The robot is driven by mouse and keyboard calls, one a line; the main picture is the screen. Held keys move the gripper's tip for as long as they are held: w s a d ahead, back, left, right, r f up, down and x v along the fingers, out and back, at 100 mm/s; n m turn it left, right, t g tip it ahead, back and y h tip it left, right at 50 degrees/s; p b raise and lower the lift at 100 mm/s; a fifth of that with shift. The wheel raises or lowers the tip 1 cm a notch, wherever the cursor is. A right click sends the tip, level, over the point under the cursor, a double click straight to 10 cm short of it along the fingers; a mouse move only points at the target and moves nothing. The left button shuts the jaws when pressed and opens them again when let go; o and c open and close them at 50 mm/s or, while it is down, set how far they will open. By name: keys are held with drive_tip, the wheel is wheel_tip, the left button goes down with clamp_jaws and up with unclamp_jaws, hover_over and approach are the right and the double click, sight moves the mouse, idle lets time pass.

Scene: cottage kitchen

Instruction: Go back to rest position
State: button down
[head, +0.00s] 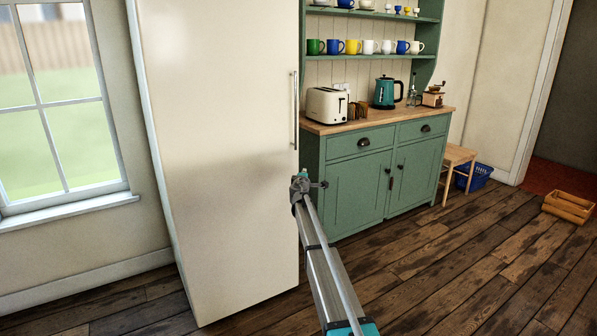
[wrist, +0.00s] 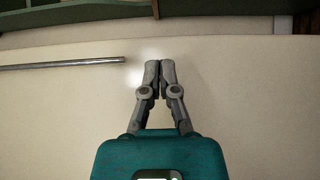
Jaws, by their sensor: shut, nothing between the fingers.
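My gripper (wrist: 160,68) is shut and empty, its two grey fingertips together in the wrist view. Behind it in that view is the plain cream front of the fridge (wrist: 60,110). In the head view my arm reaches up from the bottom, and its end is in front of the right edge of the tall cream fridge (head: 220,130). The fridge door looks closed. Its upright metal handle (head: 295,110) is above my arm's end; in the wrist view the handle (wrist: 60,63) is left of the fingertips, apart from them.
A green dresser (head: 355,185) stands right of the fridge, with a toaster (head: 327,106), a teal kettle (head: 386,93) and mugs. A wooden stool (head: 458,156), a blue basket (head: 473,177) and a wooden crate (head: 568,207) are further right. The floor (head: 470,260) in front is clear.

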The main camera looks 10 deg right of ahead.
drive_tip(key=shift+s+d, duration=0.1)
drive_tip(key=shift+s, duration=0.35)
drive_tip(key=shift+s, duration=0.1)
drive_tip(key=s+d+f+m+g+h, duration=0.1)
drive_tip(key=s+f+m+g, duration=0.25)
drive_tip(key=s, duration=0.65)
drive_tip(key=s+f+m+g, duration=0.3)
drive_tip(key=s+f+m, duration=0.15)
drive_tip(key=s, duration=0.65)
drive_tip(key=s+d+f+m+g+h, duration=0.1)
drive_tip(key=s+f+m+g, duration=0.3)
drive_tip(key=s, duration=0.6)
drive_tip(key=s+a+f+m+g+y, duration=0.1)
drive_tip(key=s+a+f+g+y, duration=0.2)
drive_tip(key=s, duration=0.6)
drive_tip(key=s+a+f+g+y, duration=0.15)
drive_tip(key=s+a, duration=0.35)
drive_tip(key=s, duration=0.5)
drive_tip(key=s+a+f+m+g+y, duration=0.1)
drive_tip(key=s+a+g+y, duration=0.15)
drive_tip(key=s, duration=0.65)
wheel_tip(320, 180, up, 24)
drive_tip(key=p, duration=2.5)
drive_tip(key=shift+a+y, duration=0.3)
drive_tip(key=shift+a, duration=0.1)
